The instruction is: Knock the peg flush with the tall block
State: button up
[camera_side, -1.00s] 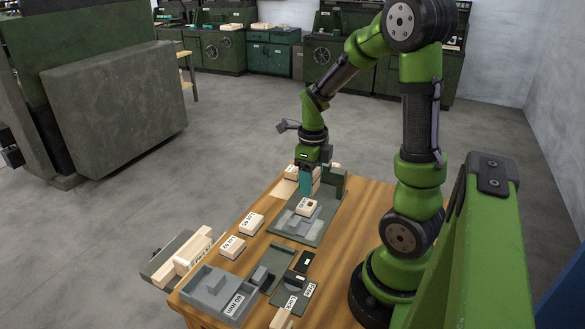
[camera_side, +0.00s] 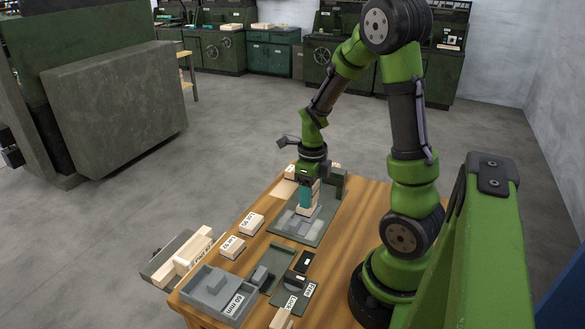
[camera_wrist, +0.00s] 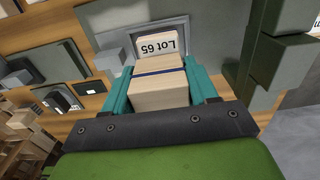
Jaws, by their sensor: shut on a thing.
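My gripper (camera_side: 306,197) is low over the grey fixture plate (camera_side: 318,229) on the wooden table. In the wrist view its teal fingers (camera_wrist: 160,70) are shut on a pale wooden block (camera_wrist: 160,93) with a dark blue line across it. Just beyond the held block is a pale wooden block labelled "Lot 65" (camera_wrist: 163,47), within a grey frame. This labelled block also shows below the fingers in the side view (camera_side: 306,211), partly hidden. I cannot tell whether the two blocks touch. I cannot make out the peg.
A dark green upright (camera_side: 338,183) stands at the plate's far right corner. Two labelled pale blocks (camera_side: 252,221) (camera_side: 232,247) lie left of the plate. A grey tray (camera_side: 213,290), small dark fixtures (camera_side: 276,273) and a side bin (camera_side: 165,262) are at the near end.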

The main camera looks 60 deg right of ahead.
jog(key=shift+r, duration=2.95)
